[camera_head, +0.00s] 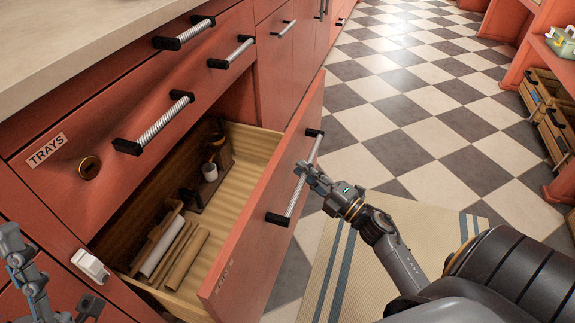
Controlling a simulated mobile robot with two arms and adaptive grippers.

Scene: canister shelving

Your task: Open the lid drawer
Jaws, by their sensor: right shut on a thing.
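A red-fronted drawer (262,215) is pulled well out of the cabinet, with its wooden inside showing. A label on its front is too small to read surely. Its ribbed metal handle (294,195) has black end mounts. My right gripper (308,174) is at the middle of this handle and shut on it. My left gripper (12,245) is at the lower left edge, partly cut off, apart from the drawer; its jaws are unclear.
Inside the drawer are several rolls (178,252), a small white cup (210,172) and a dark object. Above is a closed drawer labelled TRAYS (48,150). A striped mat (350,265) lies on the checkered floor (400,120). Red shelving with wooden crates (545,95) stands right.

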